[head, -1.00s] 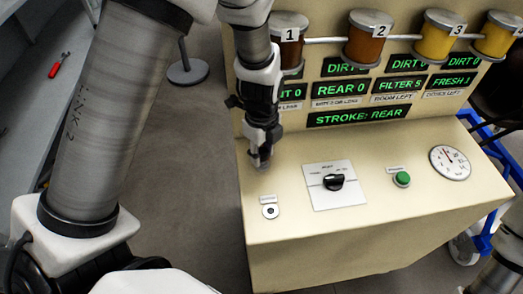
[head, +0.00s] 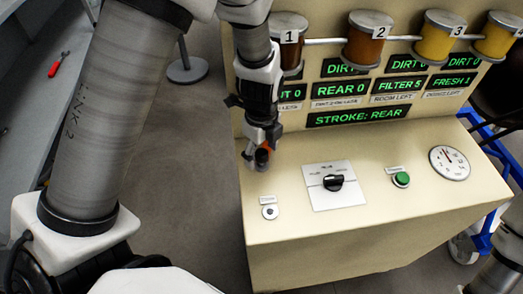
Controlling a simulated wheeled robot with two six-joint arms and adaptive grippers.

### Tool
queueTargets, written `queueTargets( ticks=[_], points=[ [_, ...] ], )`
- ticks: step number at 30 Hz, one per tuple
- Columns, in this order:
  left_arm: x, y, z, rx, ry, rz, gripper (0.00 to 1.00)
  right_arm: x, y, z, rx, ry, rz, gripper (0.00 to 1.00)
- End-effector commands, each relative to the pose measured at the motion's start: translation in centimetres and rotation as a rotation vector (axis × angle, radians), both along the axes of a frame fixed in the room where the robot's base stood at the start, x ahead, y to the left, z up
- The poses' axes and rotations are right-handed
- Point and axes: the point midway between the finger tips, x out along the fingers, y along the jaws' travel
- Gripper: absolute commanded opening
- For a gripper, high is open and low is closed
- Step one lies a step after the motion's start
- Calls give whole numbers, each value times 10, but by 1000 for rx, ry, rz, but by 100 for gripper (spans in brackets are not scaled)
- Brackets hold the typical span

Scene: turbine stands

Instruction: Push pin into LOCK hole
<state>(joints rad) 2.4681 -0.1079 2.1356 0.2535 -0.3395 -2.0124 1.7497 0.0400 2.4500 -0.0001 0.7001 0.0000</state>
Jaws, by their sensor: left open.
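My left gripper (head: 256,157) hangs over the left end of the beige console's sloped top, behind and above a small plate with a round dark hole (head: 269,212). The label above the hole is too small to read, so I cannot tell whether it says LOCK. The gripper's fingers are open. A small orange-red piece (head: 267,146) shows at the fingers. I cannot tell whether it is the pin, or whether it touches the fingers or the console. No other pin is clearly visible. My right gripper is out of view.
The console top also carries a black selector knob (head: 333,182), a green button (head: 401,179) and a round gauge (head: 450,163). Green displays (head: 357,116) and several numbered jars (head: 369,40) stand behind. The area around the hole plate is clear.

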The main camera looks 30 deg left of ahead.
Motion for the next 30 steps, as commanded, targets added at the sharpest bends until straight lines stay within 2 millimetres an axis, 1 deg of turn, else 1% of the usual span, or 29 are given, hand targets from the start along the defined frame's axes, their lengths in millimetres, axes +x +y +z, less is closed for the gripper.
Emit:
queueTargets(
  ticks=[1,18,30],
  points=[
    [0,0,10,0,-1,0,71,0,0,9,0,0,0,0],
    [0,0,63,1,-1,0,71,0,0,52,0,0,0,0],
    [0,0,62,0,-1,0,71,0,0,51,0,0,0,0]
  ],
)
